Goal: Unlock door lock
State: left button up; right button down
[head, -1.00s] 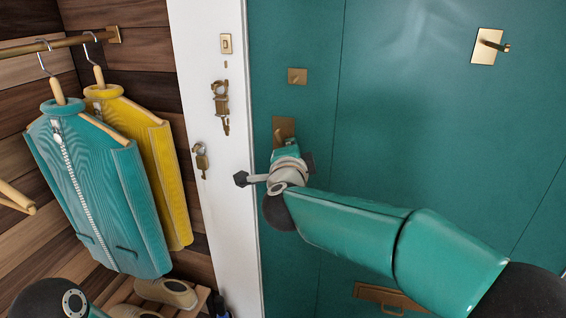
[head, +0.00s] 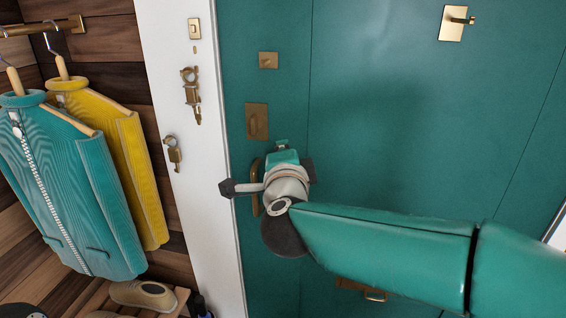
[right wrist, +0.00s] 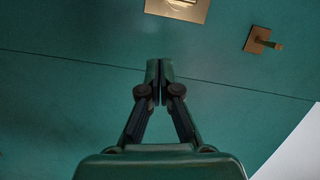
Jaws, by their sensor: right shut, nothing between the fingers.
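The teal door (head: 400,110) fills the middle and right of the head view. Its lock (head: 256,121) is a brass plate with a raised, upright oval piece. A small square brass plate (head: 268,60) sits above it. Below it is a curved brass handle (head: 256,188), partly hidden by my right wrist. My right gripper (head: 282,146) is just below and right of the lock plate, apart from it in the picture. The right wrist view shows its fingers (right wrist: 160,72) closed together and empty, with a brass plate (right wrist: 178,9) beyond the tips. My left gripper is not in view.
Teal (head: 75,190) and yellow (head: 125,165) jackets hang at left. A brass hook (head: 455,22) is on the door at upper right. The door's upper middle is clear.

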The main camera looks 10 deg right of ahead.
jog(key=shift+s+a, duration=0.15)
jog(key=shift+s, duration=0.65)
jog(key=shift+s+a, duration=0.15)
jog(key=shift+s, duration=0.65)
jog(key=shift+d, duration=0.1)
